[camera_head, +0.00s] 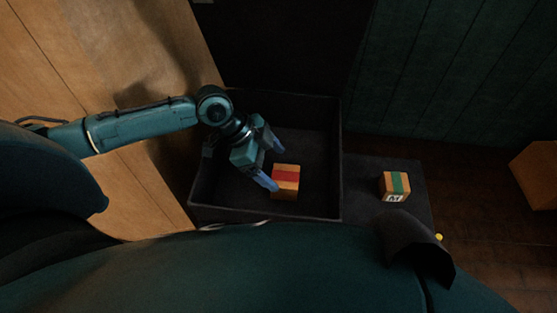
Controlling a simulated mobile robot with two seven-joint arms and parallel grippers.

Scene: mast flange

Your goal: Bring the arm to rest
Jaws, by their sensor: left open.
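My left arm comes in from the left, and my left gripper (272,162) hangs inside a dark open tray (340,160). Its two fingers are spread. The gripper holds nothing that I can see. My right gripper is not in view.
A wooden block with a green band and a letter label (394,186) stands on a dark surface (365,172) right of the tray. A wooden box-like shape (537,175) is at the far right. Wood panelling (150,50) lies left of the tray.

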